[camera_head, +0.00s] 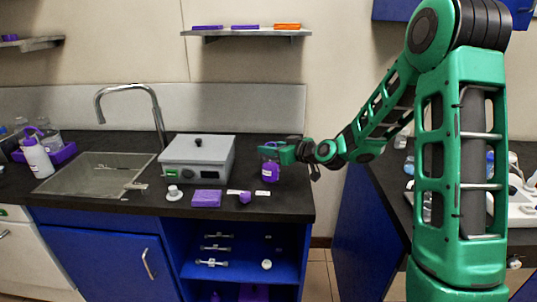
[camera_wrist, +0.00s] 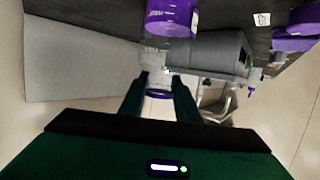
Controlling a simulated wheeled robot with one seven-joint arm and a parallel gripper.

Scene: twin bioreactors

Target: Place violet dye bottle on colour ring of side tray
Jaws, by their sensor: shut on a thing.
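The violet dye bottle (camera_head: 270,173) is over the right end of the left counter in the head view, with violet in its lower part and a clear upper part. My gripper (camera_head: 275,152) is shut on its upper part, and the bottle looks upright. In the wrist view, my gripper's fingers (camera_wrist: 159,90) close around the clear neck, with the violet body (camera_wrist: 172,18) beyond them. I cannot tell whether its base touches the counter. A white tray-like surface (camera_head: 523,214) is on the right counter, partly behind my arm; no colour ring can be made out.
A grey box device (camera_head: 198,158) stands left of the bottle. A purple block (camera_head: 207,198), a small purple piece (camera_head: 245,197) and white labels lie at the counter's front. The sink (camera_head: 95,172) is further left. A floor gap separates the left counter from the right counter (camera_head: 392,185).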

